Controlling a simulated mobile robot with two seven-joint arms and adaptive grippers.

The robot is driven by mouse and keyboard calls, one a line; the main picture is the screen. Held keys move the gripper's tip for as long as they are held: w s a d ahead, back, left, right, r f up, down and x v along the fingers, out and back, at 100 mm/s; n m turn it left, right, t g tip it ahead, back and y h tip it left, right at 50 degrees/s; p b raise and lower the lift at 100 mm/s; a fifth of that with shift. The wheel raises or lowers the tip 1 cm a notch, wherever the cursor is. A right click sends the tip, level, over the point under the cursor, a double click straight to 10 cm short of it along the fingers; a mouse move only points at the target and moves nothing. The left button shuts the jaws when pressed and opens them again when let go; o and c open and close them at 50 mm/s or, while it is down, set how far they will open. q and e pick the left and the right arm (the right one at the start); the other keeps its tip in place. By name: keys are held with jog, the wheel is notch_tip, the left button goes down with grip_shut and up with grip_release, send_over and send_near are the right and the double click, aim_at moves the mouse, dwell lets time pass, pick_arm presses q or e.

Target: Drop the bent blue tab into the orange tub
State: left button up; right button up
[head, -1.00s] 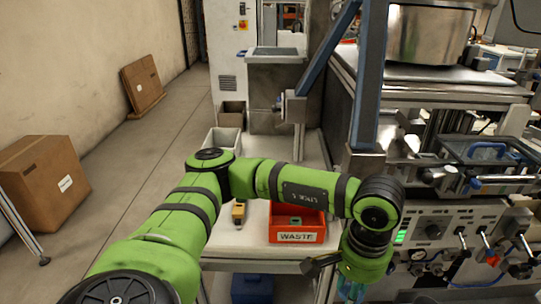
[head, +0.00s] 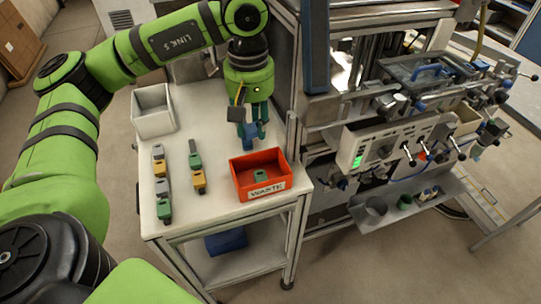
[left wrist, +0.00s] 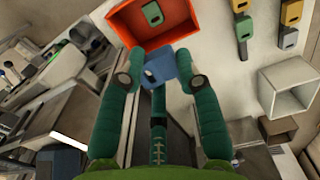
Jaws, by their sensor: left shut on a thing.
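My left gripper (head: 253,130) hangs over the table just behind the orange tub (head: 237,185), which is labelled WASTE. Its green fingers are shut on the blue tab (head: 250,140), which also shows between the fingertips in the left wrist view (left wrist: 168,70). The tab is above and behind the tub's back wall, not inside it. A green piece (head: 261,177) lies in the tub, and the tub also shows at the top of the left wrist view (left wrist: 122,25). Whether the tab is bent is too small to tell. My right gripper is not in view.
Two rows of green, grey and yellow pieces (head: 197,175) lie on the white table (head: 215,210), left of the tub. An empty white bin (head: 152,118) stands at the back left. A metal post and machine panel (head: 385,150) stand close on the right.

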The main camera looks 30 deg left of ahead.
aim_at(250, 136)
pick_arm(q)
jog(key=shift+f, duration=0.1)
jog(key=shift+s+a+f+b, duration=0.1)
jog(key=shift+s+f+b, duration=0.2)
jog(key=shift+f+b, duration=0.2)
jog(key=shift+s+a+f+b, duration=0.1)
jog(key=shift+s+f+b, duration=0.15)
jog(key=shift+f+b, duration=0.25)
notch_tip(250, 136, down, 2)
jog(key=shift+w+f+b, duration=0.1)
jog(key=shift+f+b, duration=0.05)
jog(key=shift+b, duration=0.3)
jog(key=shift+f, duration=0.6)
jog(key=o, duration=0.7)
jog(key=shift+o, duration=0.5)
notch_tip(250, 136, up, 12)
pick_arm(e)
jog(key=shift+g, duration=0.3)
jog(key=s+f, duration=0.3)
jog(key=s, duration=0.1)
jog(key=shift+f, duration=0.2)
